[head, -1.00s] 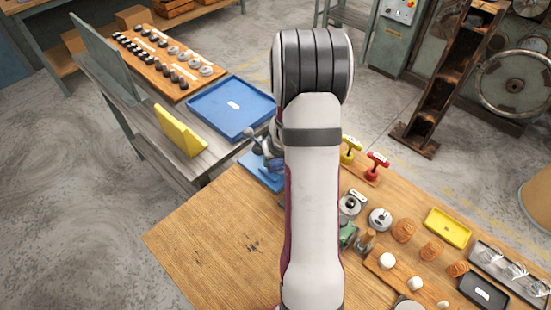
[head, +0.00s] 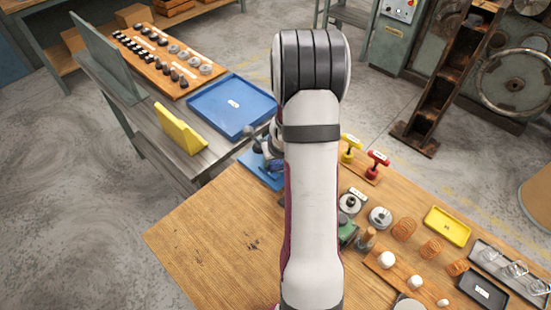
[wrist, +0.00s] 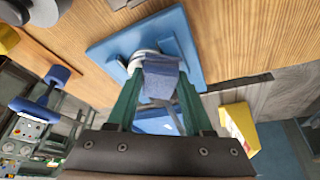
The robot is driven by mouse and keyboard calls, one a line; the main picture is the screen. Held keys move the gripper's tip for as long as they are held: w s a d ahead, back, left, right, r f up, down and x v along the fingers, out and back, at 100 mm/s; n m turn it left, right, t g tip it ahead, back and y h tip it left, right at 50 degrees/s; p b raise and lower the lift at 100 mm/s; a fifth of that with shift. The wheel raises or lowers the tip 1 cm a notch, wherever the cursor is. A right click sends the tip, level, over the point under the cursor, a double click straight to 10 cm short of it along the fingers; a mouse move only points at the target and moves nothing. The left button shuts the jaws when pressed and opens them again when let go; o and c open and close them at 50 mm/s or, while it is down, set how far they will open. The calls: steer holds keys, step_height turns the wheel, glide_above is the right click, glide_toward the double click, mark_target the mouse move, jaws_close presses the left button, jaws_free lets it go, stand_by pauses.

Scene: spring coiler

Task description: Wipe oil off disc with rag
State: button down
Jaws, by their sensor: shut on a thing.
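In the wrist view my gripper (wrist: 160,84) has its two green fingers closed on a folded blue rag (wrist: 163,74). The rag sits over or against a pale, round metal disc (wrist: 141,56), and only part of the disc's edge shows beside it. I cannot tell whether rag and disc touch, and no oil can be made out. The disc is on a blue board (wrist: 104,50) with a raised blue block. In the head view the blue board (head: 253,168) shows at the bench's far edge, and my arm hides most of the gripper, the rag and the disc.
The wooden bench (head: 205,235) is clear at left. Right of my arm stand yellow and red handled tools (head: 376,163), copper coils (head: 404,230) and a yellow tray (head: 447,226). A grey side table beyond holds a blue tray (head: 232,106) and a yellow angled piece (head: 180,130).

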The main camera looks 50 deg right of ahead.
steer(key=shift+w, duration=0.1)
steer(key=shift+w, duration=0.3)
steer(key=shift+s+a, duration=0.1)
steer(key=shift+s, duration=0.8)
steer(key=shift+w, duration=0.8)
steer(key=shift+s, duration=0.75)
steer(key=shift+w, duration=0.8)
steer(key=shift+s, duration=0.85)
steer(key=shift+w, duration=0.9)
steer(key=shift+s, duration=0.85)
